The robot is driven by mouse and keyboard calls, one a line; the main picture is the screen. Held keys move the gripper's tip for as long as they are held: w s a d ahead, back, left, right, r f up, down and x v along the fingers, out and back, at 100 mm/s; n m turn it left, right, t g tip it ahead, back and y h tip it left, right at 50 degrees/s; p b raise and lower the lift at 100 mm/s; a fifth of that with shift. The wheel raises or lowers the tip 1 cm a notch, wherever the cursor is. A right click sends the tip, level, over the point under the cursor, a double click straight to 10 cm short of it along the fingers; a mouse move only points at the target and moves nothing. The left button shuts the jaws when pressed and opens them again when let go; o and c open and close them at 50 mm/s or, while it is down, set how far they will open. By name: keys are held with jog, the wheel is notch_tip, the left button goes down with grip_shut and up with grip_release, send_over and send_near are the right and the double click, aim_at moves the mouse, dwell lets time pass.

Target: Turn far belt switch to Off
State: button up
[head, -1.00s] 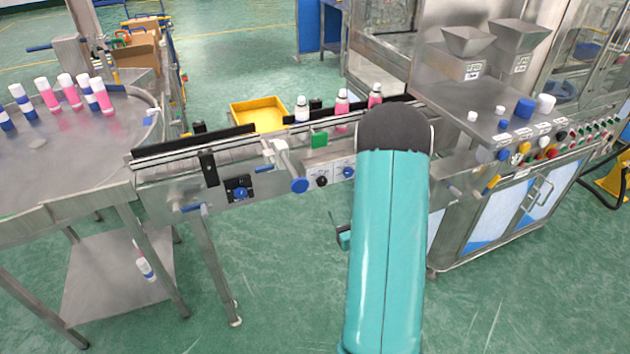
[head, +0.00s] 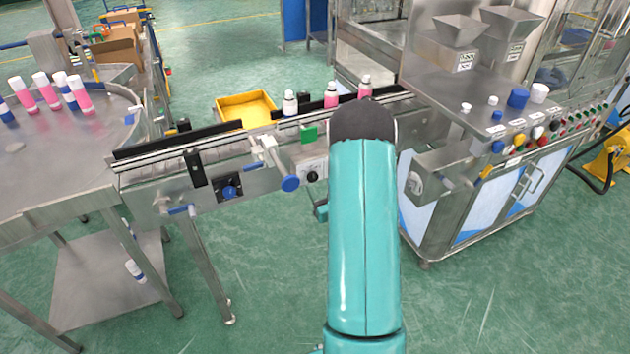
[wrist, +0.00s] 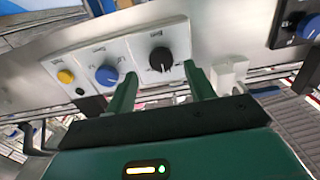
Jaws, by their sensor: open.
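In the wrist view, a light control panel (wrist: 118,64) on the conveyor side carries a black rotary knob (wrist: 161,60), a blue rotary knob (wrist: 106,75) and a yellow button (wrist: 65,76). Another blue knob (wrist: 308,27) sits on a separate dark plate at the right. I cannot read which label marks the far belt switch. My gripper (wrist: 163,88) is open, with its green fingers either side of the black knob in the picture; contact cannot be told. In the head view, the black knob (head: 312,176) and left blue knob (head: 229,192) show; my arm hides my gripper's fingertips.
The conveyor (head: 240,140) carries several bottles, with a yellow bin (head: 245,109) behind it. A round table (head: 60,170) with bottles stands at the left. A steel crimping cabinet (head: 490,190) stands right of my arm.

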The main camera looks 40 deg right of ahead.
aim_at(314, 179)
jog(key=x, duration=0.4)
jog(key=shift+w, duration=0.25)
jog(key=c, duration=1)
jog(key=shift+a+n, duration=0.1)
jog(key=shift+n, duration=0.3)
jog(key=n, duration=0.4)
jog(key=shift+n, duration=0.3)
jog(key=n, duration=0.4)
jog(key=shift+n, duration=0.3)
